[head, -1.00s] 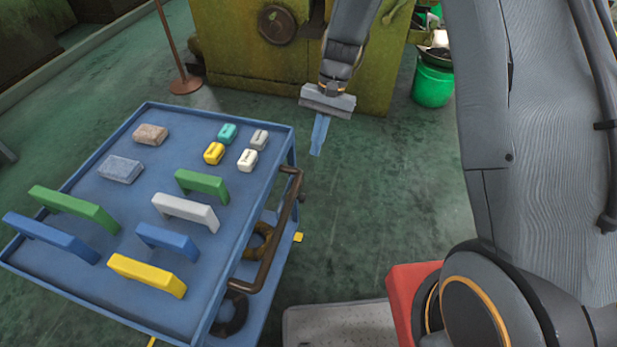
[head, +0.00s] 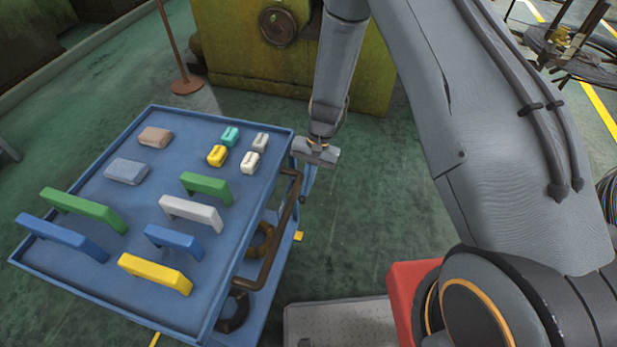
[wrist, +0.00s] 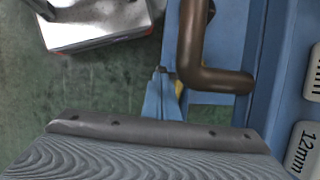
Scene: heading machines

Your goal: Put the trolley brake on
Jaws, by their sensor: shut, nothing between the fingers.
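The blue trolley (head: 95,175) stands at the left in the head view. Its brown push handle (head: 272,245) runs along its right side. A small yellow tab (head: 298,236), which looks like a brake pedal, sticks out low beyond the handle. My gripper (head: 305,192) is shut and empty, pointing down just right of the handle's far end. In the wrist view my gripper (wrist: 163,97) is beside the handle (wrist: 207,55), with a sliver of the yellow tab (wrist: 179,88) showing behind the fingers. The tab is mostly hidden there; I see no contact with it.
Blocks and coloured bars, such as a yellow bar (head: 155,272), lie on the trolley top. A green machine (head: 240,50) stands behind. A brown post (head: 186,84) stands on the floor at the back left. The green floor (head: 350,235) right of the trolley is clear.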

